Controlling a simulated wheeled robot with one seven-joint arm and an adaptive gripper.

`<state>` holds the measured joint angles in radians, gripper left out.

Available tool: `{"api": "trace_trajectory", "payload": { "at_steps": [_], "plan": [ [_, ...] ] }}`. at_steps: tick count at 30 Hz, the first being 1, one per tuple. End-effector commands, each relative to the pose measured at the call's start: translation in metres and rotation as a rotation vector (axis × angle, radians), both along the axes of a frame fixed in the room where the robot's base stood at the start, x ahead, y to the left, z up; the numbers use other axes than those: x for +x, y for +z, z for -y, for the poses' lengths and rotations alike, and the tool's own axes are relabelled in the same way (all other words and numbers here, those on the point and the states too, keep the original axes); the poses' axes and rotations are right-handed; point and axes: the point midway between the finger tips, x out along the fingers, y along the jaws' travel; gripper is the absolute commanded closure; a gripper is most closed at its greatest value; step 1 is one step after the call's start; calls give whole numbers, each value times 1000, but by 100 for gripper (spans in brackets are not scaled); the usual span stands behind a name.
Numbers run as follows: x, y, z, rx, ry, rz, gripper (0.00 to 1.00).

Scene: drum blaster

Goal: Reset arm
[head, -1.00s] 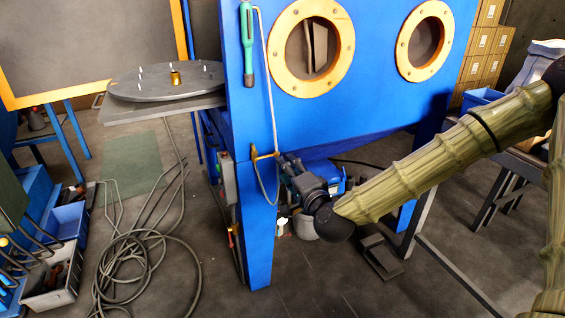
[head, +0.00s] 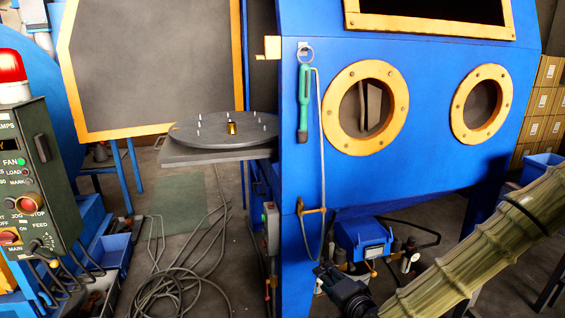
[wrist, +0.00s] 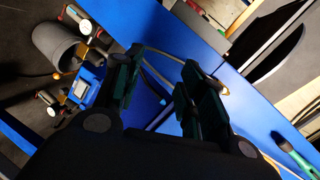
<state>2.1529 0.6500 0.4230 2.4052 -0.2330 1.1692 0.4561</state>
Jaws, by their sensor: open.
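My gripper (head: 332,278) is low in the head view, in front of the blue blasting cabinet (head: 430,185) and right of its front left leg. My arm reaches it from the lower right corner. In the wrist view, the two dark green fingers of my gripper (wrist: 162,72) stand apart, with nothing held between them. The blue cabinet frame shows behind and between the fingers.
A green-handled tool (head: 304,100) and a thin hose (head: 321,150) hang on the cabinet front. A round turntable (head: 225,133) stands left of it. A control box (head: 35,175) with a red lamp (head: 12,66) is at far left. Cables (head: 180,285) lie on the floor.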

Motion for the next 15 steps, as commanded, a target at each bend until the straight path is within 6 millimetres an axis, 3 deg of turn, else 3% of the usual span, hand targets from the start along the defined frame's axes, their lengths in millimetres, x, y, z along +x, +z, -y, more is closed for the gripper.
{"api": "trace_trajectory", "payload": {
  "at_steps": [1,6,15],
  "plan": [
    [-14,-29,-6,-51,35,-57,59],
    [-64,-113,-12,-219,151,-230,59],
    [-179,-235,2,-498,383,-533,59]
  ]
}}
